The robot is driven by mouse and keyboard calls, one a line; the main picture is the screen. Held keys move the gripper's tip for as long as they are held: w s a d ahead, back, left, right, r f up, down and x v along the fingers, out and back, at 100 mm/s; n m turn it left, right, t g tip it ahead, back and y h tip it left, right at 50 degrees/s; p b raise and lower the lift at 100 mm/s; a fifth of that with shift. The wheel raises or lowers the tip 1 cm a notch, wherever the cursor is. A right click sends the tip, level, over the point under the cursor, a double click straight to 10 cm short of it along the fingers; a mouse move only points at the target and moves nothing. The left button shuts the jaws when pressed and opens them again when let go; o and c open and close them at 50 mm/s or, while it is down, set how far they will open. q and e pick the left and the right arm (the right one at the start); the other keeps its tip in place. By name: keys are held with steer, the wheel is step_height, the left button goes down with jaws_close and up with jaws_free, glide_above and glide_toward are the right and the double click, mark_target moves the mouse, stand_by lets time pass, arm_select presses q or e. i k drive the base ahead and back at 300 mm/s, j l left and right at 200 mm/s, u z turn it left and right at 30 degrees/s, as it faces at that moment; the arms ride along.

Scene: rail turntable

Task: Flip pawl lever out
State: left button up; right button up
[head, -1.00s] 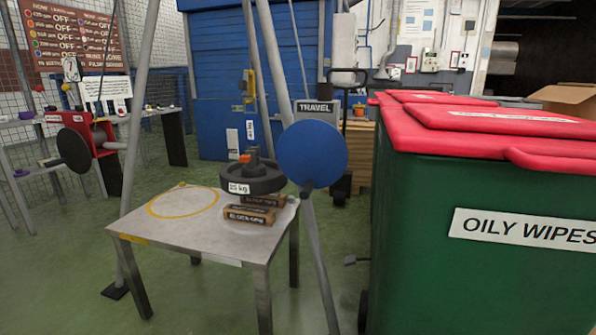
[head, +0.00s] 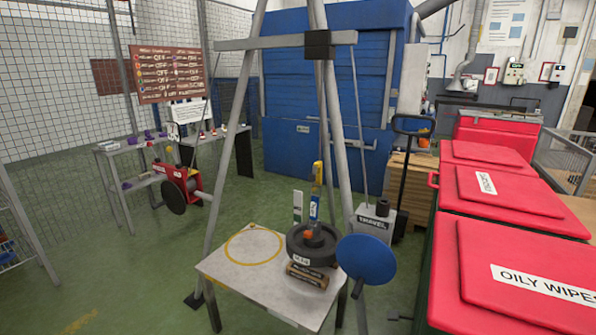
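No pawl lever can be made out for certain at this distance. A red winch-like unit (head: 196,181) with a black disc (head: 173,197) is at the left, beside the frame's left leg. A blue disc (head: 366,259) is at the frame's right leg, just right of the small table (head: 222,266). A dark round weight (head: 312,246) with an orange part on top rests on brown blocks (head: 307,275) on that table. A yellow-and-blue upright piece (head: 316,190) shows above the weight. Neither of my grippers is in view.
A grey frame (head: 230,150) with a crossbeam and black block (head: 319,44) stands over the table. Red-lidded bins (head: 520,255) fill the right side. A workbench (head: 125,147) and mesh fence are at the left. Green floor is open at the front left.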

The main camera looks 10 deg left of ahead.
mark_target(174, 157)
steer(key=u, duration=1.3)
